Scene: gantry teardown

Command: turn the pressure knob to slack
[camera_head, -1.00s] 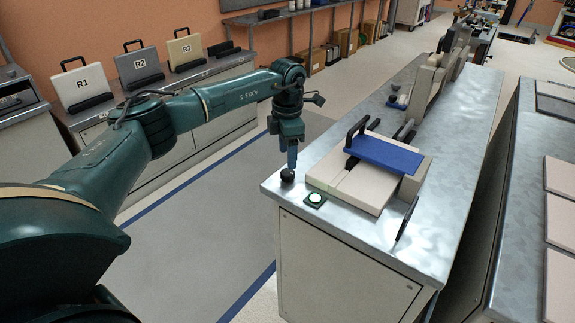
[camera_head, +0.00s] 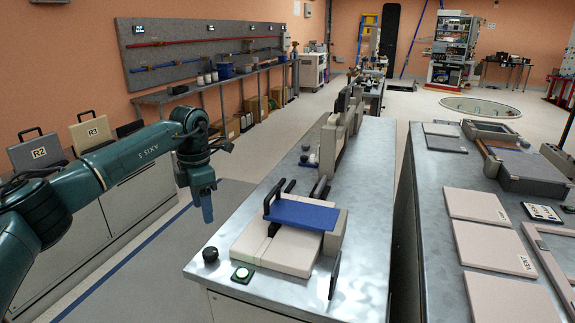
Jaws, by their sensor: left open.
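A round black knob (camera_head: 210,255) stands on the near left corner of the metal bench; I take it for the pressure knob. Its turned position is too small to read. My left gripper (camera_head: 207,217) hangs pointing down, above the knob and apart from it. It is open and I see nothing held in it; its fingers overlap in this view. My right gripper is not in view.
A green-edged button (camera_head: 243,274) lies right of the knob. Beside it is a pale block fixture with a blue bar (camera_head: 302,213) and a black handle. The right bench (camera_head: 437,258) holds pale panels. Grey floor is open left of the knob.

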